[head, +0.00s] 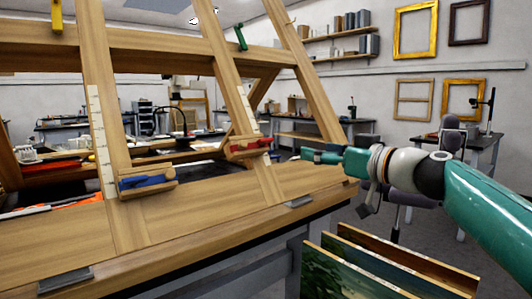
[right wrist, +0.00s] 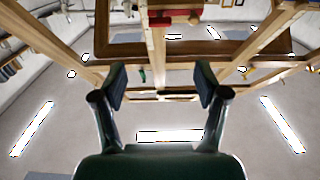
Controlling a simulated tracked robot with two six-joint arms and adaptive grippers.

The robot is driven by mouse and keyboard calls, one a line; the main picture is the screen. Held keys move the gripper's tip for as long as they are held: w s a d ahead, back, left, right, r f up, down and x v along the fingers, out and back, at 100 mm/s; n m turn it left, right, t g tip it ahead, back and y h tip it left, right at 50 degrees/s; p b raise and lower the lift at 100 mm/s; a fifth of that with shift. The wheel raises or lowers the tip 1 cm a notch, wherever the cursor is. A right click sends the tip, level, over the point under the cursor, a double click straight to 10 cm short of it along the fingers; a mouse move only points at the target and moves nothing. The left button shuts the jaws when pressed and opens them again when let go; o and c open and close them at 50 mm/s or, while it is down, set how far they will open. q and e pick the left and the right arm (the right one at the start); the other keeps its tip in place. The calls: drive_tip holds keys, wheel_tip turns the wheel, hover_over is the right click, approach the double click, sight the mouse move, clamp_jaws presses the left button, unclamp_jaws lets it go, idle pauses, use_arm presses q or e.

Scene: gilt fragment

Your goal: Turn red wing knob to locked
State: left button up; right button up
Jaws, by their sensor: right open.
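The red wing knob (head: 250,143) sits on a small wooden block on a sloping post of the wooden easel frame. It also shows at the top edge of the right wrist view (right wrist: 178,14). My right gripper (head: 308,155) is to the right of the knob in the head view, apart from it. In the right wrist view my right gripper (right wrist: 162,82) has its two fingers spread, with nothing between them. My left gripper is not in view. I cannot read any lock marking on the knob.
A blue wing knob (head: 146,181) sits on another block on the left post. The wooden bench top (head: 190,212) lies below both. Framed paintings (head: 400,262) lean at the lower right. A green clamp (head: 241,37) and a yellow clamp (head: 56,16) are higher up.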

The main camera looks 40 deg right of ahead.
sight(268, 141)
drive_tip(key=w+p, duration=0.1)
drive_tip(key=w, duration=0.3)
drive_tip(key=w+p, duration=0.2)
drive_tip(key=w, duration=0.3)
drive_tip(key=w+a+p, duration=0.1)
drive_tip(key=w+p, duration=0.1)
drive_tip(key=w, duration=0.3)
drive_tip(key=shift+w, duration=0.25)
drive_tip(key=shift+w+a, duration=0.1)
drive_tip(key=shift+w, duration=0.7)
drive_tip(key=shift+f, duration=0.1)
